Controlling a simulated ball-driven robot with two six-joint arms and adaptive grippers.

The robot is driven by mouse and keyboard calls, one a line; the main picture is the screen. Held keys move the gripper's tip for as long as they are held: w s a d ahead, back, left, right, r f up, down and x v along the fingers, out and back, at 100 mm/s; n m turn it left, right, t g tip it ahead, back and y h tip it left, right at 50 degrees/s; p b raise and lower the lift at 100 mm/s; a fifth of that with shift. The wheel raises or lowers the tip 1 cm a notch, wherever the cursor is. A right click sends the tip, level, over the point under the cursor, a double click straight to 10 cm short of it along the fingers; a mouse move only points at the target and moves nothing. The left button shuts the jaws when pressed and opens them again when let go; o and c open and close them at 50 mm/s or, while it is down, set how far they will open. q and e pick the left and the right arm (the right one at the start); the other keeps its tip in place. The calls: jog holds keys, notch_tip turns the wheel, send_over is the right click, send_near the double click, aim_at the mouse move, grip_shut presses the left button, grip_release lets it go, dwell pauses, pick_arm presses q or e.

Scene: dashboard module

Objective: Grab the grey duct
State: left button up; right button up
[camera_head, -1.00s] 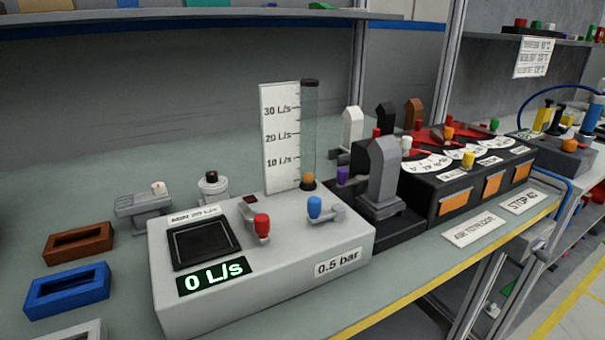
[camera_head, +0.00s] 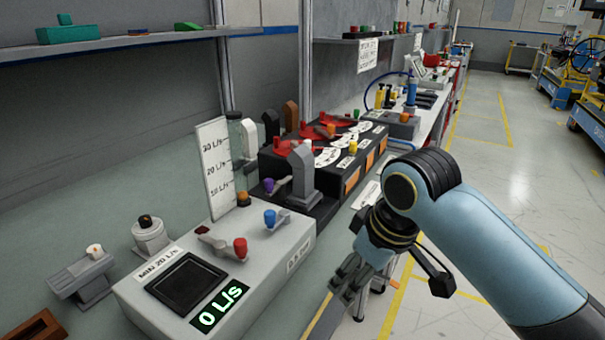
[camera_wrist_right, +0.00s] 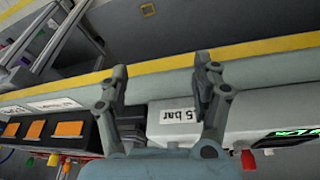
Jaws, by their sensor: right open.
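The grey duct (camera_head: 302,172) stands upright on a dark base (camera_head: 316,207) in the head view, between the grey flow module (camera_head: 250,255) and the black dial panel (camera_head: 342,170). My right gripper (camera_head: 347,278) is low in front of the bench edge, to the right of and below the duct. In the right wrist view its two fingers (camera_wrist_right: 161,78) are spread and empty, with the module's pressure label behind them. I cannot make out the grey duct clearly there. My left gripper is out of view.
The module carries red (camera_head: 239,247) and blue (camera_head: 270,218) knobs and a scale plate (camera_head: 214,165). A grey block (camera_head: 82,280) and a round fitting (camera_head: 150,238) lie left of it.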

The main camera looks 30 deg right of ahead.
jog(key=w+d+r+n, duration=0.1)
jog(key=w+r, duration=0.5)
jog(key=w, duration=0.3)
jog(key=n+y, duration=0.2)
send_near(303, 171)
jog(key=w+f, duration=0.2)
jog(key=x, duration=0.4)
jog(key=shift+d+f, duration=0.1)
jog(key=shift+d, duration=0.1)
jog(key=x, duration=0.5)
jog(key=shift+w+d+f, duration=0.15)
jog(key=shift+w+d, duration=0.05)
jog(key=shift+d, duration=0.05)
jog(key=c, duration=1.3)
jog(key=shift+o, duration=0.2)
